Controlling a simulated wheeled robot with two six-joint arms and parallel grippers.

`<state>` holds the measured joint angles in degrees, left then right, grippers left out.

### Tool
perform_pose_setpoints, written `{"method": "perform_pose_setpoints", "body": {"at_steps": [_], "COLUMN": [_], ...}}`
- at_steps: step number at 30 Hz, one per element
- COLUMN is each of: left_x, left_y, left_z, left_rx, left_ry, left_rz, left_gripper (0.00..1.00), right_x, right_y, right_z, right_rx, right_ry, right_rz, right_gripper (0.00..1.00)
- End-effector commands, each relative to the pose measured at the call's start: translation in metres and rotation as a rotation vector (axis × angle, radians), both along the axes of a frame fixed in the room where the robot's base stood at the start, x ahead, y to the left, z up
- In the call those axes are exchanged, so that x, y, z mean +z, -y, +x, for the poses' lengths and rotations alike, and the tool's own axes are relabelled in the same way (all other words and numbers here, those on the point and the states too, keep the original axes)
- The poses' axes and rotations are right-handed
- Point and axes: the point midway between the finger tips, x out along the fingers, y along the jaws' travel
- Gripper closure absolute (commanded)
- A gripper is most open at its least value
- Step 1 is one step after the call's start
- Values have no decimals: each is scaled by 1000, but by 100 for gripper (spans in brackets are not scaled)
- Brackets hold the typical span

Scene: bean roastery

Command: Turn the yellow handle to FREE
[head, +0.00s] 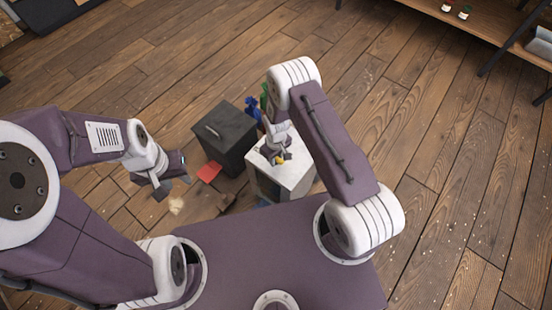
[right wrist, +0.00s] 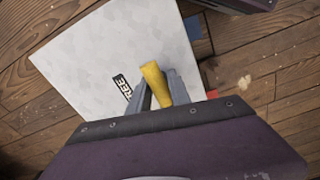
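The yellow handle (right wrist: 154,82) stands on the white top of a box-shaped unit (head: 298,171); the white top fills the upper middle of the right wrist view (right wrist: 105,55). A black label reading FREE (right wrist: 124,88), partly covered by a finger, lies just left of the handle. My right gripper (right wrist: 160,85) has one finger on each side of the handle, and the handle fills the gap at the fingertips. In the head view only a bit of the handle (head: 279,160) shows below my right gripper (head: 276,154). My left gripper (head: 172,186) is open and empty, left of the unit.
A dark grey box (head: 225,137) with a handle on top stands left of the white unit. Blue (head: 252,108) and green (head: 265,97) items are behind. A red flat piece (head: 209,172) lies left. A wooden shelf (head: 480,22) is far right; open floor lies between.

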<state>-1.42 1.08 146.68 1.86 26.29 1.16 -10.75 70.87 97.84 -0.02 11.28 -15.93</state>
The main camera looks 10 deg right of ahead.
Motion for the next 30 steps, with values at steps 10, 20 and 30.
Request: {"method": "perform_pose_setpoints", "body": {"at_steps": [10, 20, 30], "left_x": [0, 3, 6], "left_y": [0, 0, 0], "left_z": [0, 0, 0], "left_rx": [0, 0, 0], "left_ry": [0, 0, 0], "left_rz": [0, 0, 0], "left_gripper": [64, 64, 64], "right_x": [0, 1, 0], "right_y": [0, 0, 0], "right_z": [0, 0, -1], "right_rx": [-10, -169, -485], "right_ry": [-1, -1, -3], "right_rz": [0, 0, -1], "right_gripper": [100, 100, 100]}}
